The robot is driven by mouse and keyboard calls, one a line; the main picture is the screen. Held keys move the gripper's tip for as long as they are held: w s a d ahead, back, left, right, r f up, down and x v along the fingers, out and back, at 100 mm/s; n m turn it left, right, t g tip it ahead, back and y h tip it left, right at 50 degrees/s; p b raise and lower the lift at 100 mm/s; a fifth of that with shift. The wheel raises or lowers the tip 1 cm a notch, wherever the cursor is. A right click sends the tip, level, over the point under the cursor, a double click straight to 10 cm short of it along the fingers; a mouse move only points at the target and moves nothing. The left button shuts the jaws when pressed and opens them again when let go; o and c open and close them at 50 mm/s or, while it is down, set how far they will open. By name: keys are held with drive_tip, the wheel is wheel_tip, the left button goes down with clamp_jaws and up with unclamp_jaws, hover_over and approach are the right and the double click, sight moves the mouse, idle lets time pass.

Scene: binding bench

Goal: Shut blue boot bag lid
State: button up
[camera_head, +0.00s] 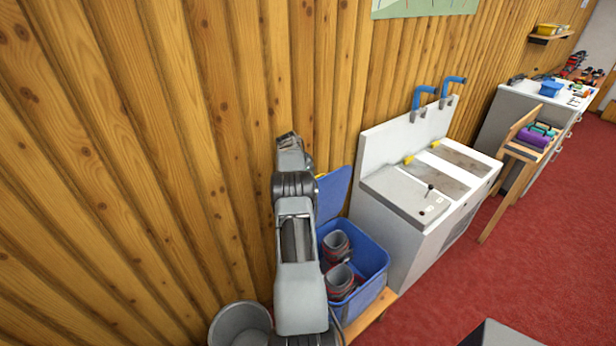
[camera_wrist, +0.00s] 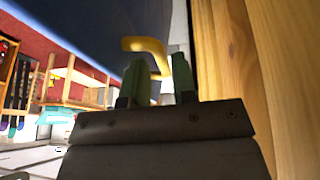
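The blue boot bag (camera_head: 371,262) stands open at the lower middle of the head view, with dark boots (camera_head: 338,262) in it. Its blue lid (camera_head: 334,194) stands raised at the back, near the wooden wall. The lid shows as a dark blue surface (camera_wrist: 110,25) in the wrist view, with a yellow handle (camera_wrist: 147,45) on it. My gripper (camera_wrist: 160,65) has its two green fingers apart, and part of the yellow handle shows in the gap between them. I cannot tell whether they touch it. In the head view my arm hides the fingers and part of the bag.
A grey bucket (camera_head: 240,325) stands left of the bag. A white machine cabinet (camera_head: 412,225) with blue levers is close on the right. The bag rests on a wooden bench (camera_head: 372,312). The wooden wall (camera_head: 150,150) is close behind.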

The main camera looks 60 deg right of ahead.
drive_tip(key=shift+x, duration=0.75)
drive_tip(key=shift+c, duration=0.5)
clamp_jaws()
